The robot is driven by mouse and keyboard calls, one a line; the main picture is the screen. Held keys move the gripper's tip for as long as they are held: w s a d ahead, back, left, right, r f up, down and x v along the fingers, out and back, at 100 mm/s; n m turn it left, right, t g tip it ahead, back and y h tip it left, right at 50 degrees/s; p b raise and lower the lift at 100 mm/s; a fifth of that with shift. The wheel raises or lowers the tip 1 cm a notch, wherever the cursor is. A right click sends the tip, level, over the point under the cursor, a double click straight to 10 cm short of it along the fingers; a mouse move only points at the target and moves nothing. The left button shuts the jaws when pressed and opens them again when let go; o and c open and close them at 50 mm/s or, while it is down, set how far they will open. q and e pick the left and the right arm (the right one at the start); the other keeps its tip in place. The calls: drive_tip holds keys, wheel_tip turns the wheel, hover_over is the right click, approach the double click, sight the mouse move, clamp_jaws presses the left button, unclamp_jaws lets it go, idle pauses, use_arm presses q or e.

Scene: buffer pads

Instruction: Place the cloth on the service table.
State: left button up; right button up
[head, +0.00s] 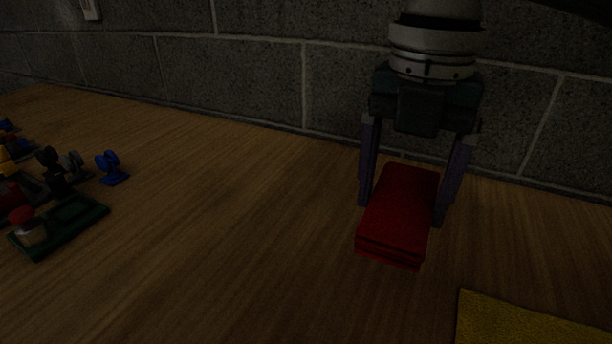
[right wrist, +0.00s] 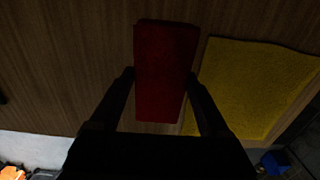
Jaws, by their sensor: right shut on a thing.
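A red folded cloth (head: 400,215) with stacked layers at its front edge is at the right of the wooden table (head: 235,215) in the head view. My right gripper (head: 402,208) points down over it, with one finger on each long side, and is shut on it. In the right wrist view the red cloth (right wrist: 165,70) lies between the dark fingers. I cannot tell whether its underside touches the wood. My left gripper is not in view.
A flat yellow cloth (head: 520,322) lies at the front right, close to the red one. A dark green tray (head: 88,213) and several small coloured objects stand at the left. A grey block wall (head: 260,75) runs behind. The table's middle is clear.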

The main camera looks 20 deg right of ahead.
sight(380, 287)
wheel_tip(380, 287, down, 12)
drive_tip(key=b, duration=0.2)
drive_tip(key=shift+b, duration=0.3)
drive_tip(key=shift+f, duration=0.15)
drive_tip(key=o, duration=1.2)
